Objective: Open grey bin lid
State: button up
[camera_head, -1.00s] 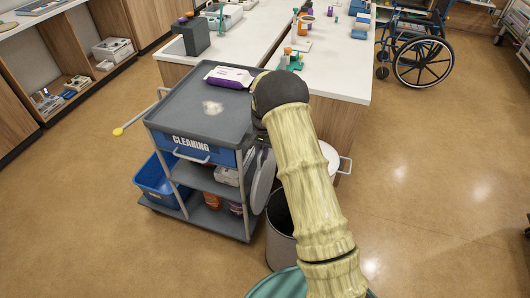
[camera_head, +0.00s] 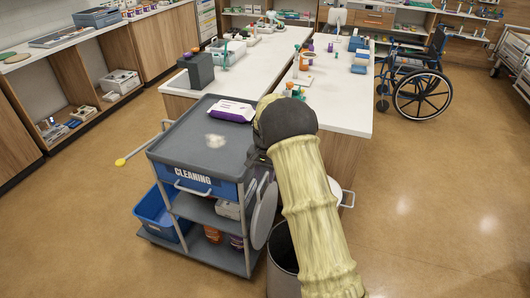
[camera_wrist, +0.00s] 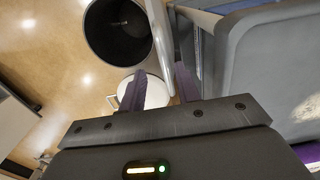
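The grey bin (camera_head: 281,270) stands beside the cart, partly behind my arm. Its round grey lid (camera_head: 264,214) is upright, at the cart's right side, leaving the bin mouth uncovered. In the wrist view I look into the dark open bin (camera_wrist: 117,32), and the lid shows nearly edge-on (camera_wrist: 161,35) at its right. My gripper (camera_wrist: 160,88) has its two purple fingers apart. The lower end of the lid appears in the gap between them; I cannot tell whether they touch it. In the head view my gripper is hidden behind my arm.
The cleaning cart (camera_head: 190,146) with a purple-and-white pack (camera_head: 231,110) stands close on the left. A white bin (camera_head: 336,190) is behind my arm by the counter (camera_head: 345,105). A wheelchair (camera_head: 415,80) is at the back right. The floor at right is clear.

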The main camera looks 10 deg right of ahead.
notch_tip(320, 180, up, 12)
jog(key=shift+f, duration=0.25)
jog(key=shift+s+d, duration=0.1)
jog(key=s+d+r+n+t+p, duration=0.1)
jog(key=s+n+p, duration=0.1)
jog(key=s, duration=1.2)
jog(key=s+d+r+n+t+p, duration=0.1)
jog(key=s+n, duration=0.3)
jog(key=s, duration=1.1)
jog(key=shift+d+r+t+p, duration=0.15)
jog(key=shift+r+t+p, duration=0.15)
jog(key=shift+r+p, duration=0.4)
jog(key=shift+f, duration=0.15)
jog(key=shift+s+d, duration=0.1)
jog(key=shift+s, duration=0.05)
